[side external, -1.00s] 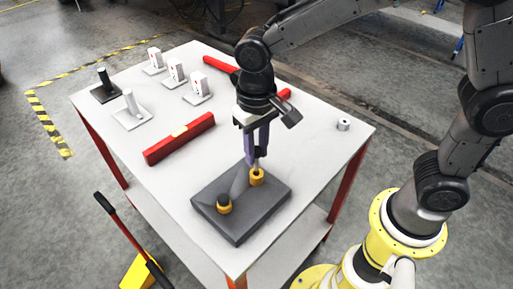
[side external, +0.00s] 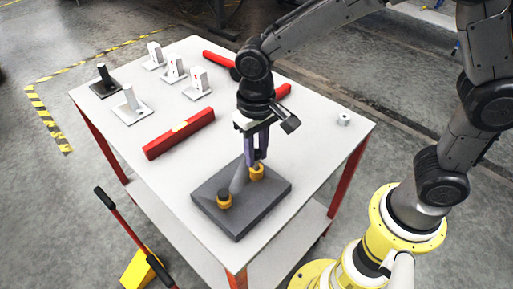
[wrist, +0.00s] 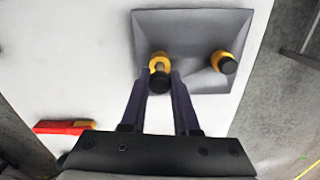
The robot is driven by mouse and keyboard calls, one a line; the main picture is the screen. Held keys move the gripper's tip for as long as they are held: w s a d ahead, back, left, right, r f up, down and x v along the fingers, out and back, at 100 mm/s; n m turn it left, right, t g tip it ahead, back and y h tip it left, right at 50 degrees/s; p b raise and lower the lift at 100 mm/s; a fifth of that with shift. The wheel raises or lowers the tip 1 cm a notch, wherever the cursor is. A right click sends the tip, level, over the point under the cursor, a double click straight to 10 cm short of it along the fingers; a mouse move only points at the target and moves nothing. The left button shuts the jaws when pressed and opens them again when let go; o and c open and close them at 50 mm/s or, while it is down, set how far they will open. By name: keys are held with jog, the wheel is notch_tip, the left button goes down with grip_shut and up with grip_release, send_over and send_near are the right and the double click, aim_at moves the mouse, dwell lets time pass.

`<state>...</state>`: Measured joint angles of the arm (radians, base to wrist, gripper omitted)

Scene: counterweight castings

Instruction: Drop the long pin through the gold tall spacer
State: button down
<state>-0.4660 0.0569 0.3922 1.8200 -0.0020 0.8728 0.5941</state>
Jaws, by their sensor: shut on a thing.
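A gold spacer (side external: 257,175) stands on the dark grey block, directly below my gripper (side external: 257,160). My gripper is shut on a dark-headed pin, and its head (wrist: 159,83) shows between the fingertips (wrist: 160,77) in the wrist view. A short stretch of shank shows between the head and the gold spacer (wrist: 159,58). The pin points down at the spacer's bore; how deep its tip sits is hidden. A second gold spacer (side external: 224,203) stands nearer the block's front left corner with a dark pin head (wrist: 228,66) on top.
The grey block (side external: 238,226) lies on a white table. A red bar (side external: 180,134) lies behind it to the left. Several white upright pieces on plates (side external: 199,84) stand at the back left. A small metal nut-like part (side external: 343,119) sits near the right edge.

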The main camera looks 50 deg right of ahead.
jog(key=shift+f, duration=0.95)
jog(key=shift+f, duration=0.25)
jog(key=c, duration=0.6)
grip_release()
jog(key=shift+r, duration=0.1)
notch_tip(320, 180, up, 14)
jog(key=shift+f, duration=0.15)
